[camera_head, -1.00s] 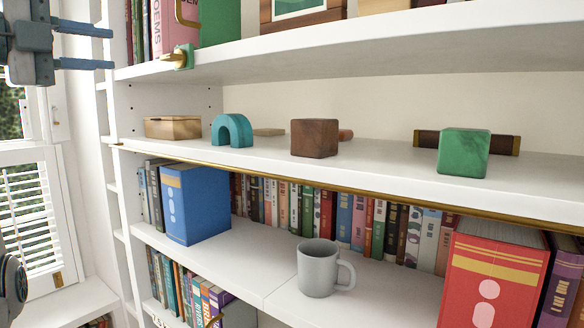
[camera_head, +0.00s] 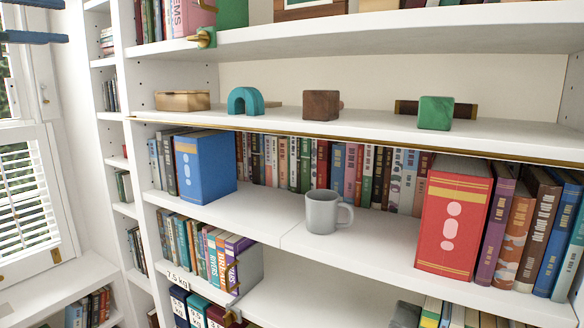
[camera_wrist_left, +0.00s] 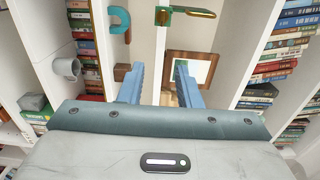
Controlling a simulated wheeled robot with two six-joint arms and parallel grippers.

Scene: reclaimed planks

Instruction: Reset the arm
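My left gripper (camera_head: 62,21) shows only by its two blue fingers at the top left corner of the head view. The fingers are parallel and apart, with nothing between them. In the left wrist view the same gripper (camera_wrist_left: 158,75) is open and empty, with a gap between its blue fingers. It is in the air to the left of the shelf, clear of the objects on it. The rest of my left arm is outside the head view. My right gripper is in neither view.
A white bookcase holds a wooden box (camera_head: 182,101), a teal arch (camera_head: 245,100), a brown cube (camera_head: 321,105) and a green cube (camera_head: 435,113). Below are a blue binder (camera_head: 205,167), a grey mug (camera_head: 322,212) and a red binder (camera_head: 453,218). A window (camera_head: 30,190) is at left.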

